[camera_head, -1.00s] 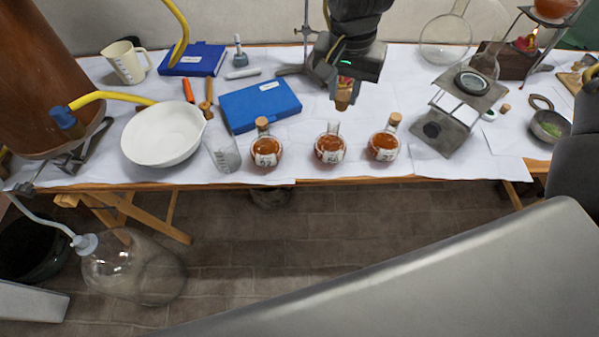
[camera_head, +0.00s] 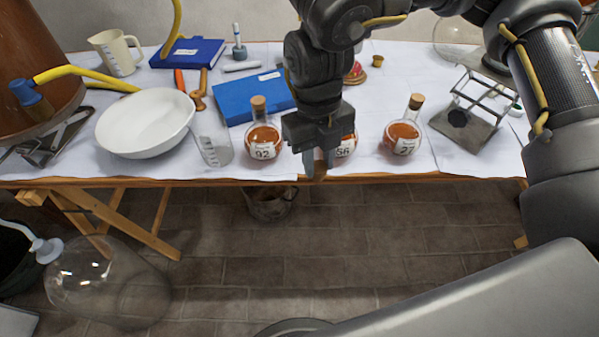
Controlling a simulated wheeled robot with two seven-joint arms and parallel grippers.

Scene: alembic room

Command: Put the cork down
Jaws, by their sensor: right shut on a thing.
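My right gripper (camera_head: 318,163) points down at the front edge of the table, just in front of the middle flask. It is shut on a small brown thing that looks like the cork (camera_head: 320,173), mostly hidden by the fingers. The middle flask (camera_head: 346,146) of orange liquid is partly covered by the gripper, and its neck is hidden. The left flask (camera_head: 263,140) and the right flask (camera_head: 401,137) stand upright with corks in their necks. My left gripper is out of view.
A white bowl (camera_head: 146,124), a beaker (camera_head: 213,150) and a blue box (camera_head: 245,98) stand left. A metal stand (camera_head: 466,127) is at right. A small brown stopper-like piece (camera_head: 377,61) and a red object (camera_head: 355,73) lie behind. White table covering (camera_head: 375,95) shows bare behind the flasks.

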